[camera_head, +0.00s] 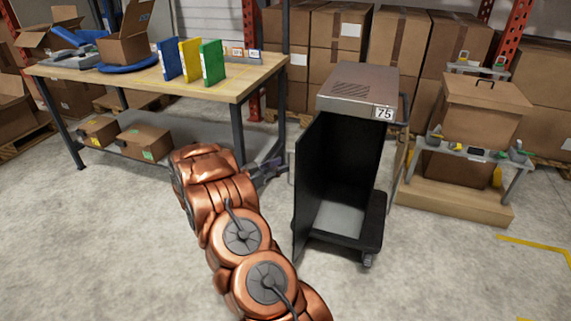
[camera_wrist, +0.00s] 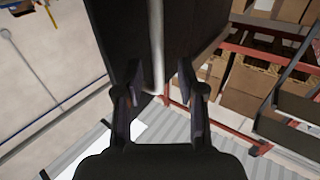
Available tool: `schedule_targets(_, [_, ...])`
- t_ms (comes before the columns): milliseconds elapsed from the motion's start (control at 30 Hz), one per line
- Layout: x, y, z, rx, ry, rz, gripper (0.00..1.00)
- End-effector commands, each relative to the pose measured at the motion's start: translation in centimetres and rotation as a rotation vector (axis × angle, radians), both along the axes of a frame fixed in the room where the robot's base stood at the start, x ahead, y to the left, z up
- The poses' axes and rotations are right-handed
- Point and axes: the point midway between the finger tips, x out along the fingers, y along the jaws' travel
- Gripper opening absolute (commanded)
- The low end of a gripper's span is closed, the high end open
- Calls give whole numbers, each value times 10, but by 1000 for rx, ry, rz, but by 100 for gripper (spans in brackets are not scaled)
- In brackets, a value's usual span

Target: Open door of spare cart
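The cart (camera_head: 356,88) has a grey top and a label reading 75. Its dark door (camera_head: 310,185) stands well open, swung out on the left side, so the empty black interior with a pale floor shows. My gripper (camera_head: 272,168) is at the outer face of the door, left of it, partly hidden by my copper arm. In the wrist view the door (camera_wrist: 112,25) fills the upper middle, with a pale bar handle (camera_wrist: 156,45) on it. The gripper's fingers (camera_wrist: 160,78) are apart, either side of the handle's lower end; I see no contact.
A wooden workbench (camera_head: 245,88) with blue, yellow and green binders stands on the left, its leg close to my gripper. A stand with a cardboard box (camera_head: 484,105) is on the right. Boxes line the back. The floor in front of the cart is clear.

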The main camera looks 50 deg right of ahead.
Motion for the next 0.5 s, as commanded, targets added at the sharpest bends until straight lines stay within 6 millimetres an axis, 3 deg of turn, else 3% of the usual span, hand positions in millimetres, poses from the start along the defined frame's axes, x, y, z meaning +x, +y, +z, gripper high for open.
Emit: schedule_targets(500, [18,68,0,0,0,2,39])
